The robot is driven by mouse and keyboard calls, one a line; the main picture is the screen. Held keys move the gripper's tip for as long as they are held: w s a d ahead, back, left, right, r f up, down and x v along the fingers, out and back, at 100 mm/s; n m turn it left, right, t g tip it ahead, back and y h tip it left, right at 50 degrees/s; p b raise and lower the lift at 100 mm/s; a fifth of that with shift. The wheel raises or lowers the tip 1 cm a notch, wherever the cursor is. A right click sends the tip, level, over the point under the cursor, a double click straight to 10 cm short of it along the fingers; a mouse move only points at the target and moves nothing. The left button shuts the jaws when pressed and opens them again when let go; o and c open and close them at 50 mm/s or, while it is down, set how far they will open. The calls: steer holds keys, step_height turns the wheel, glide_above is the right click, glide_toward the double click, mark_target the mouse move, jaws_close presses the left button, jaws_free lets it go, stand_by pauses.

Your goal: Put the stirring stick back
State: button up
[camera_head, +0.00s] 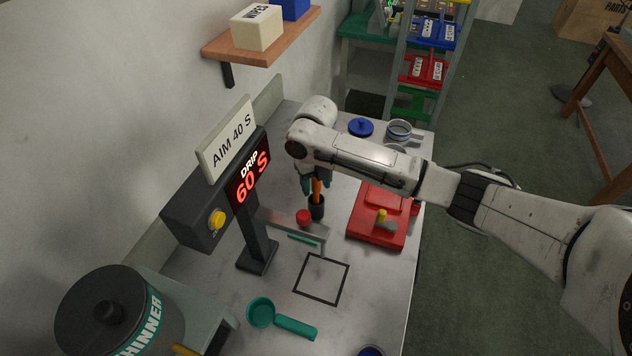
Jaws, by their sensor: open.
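An orange stick (316,190), which looks like the stirring stick, stands upright in a small black cup (317,209) on the bench. My gripper (317,184) points down just above the cup. It is open, with its dark teal fingertips on either side of the stick's upper part. I cannot tell whether they touch it. The top of the stick is hidden by my gripper and wrist.
A red-capped item (303,217), a thin green bar (303,239) and the display stand (257,252) are close to the cup's left. A red box (368,229) is at right. A green scoop (261,312) lies in front. The black-outlined square (322,279) is empty.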

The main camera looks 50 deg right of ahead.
step_height(320, 180, up, 12)
steer(key=shift+r+b, duration=0.2)
steer(key=shift+b, duration=1.05)
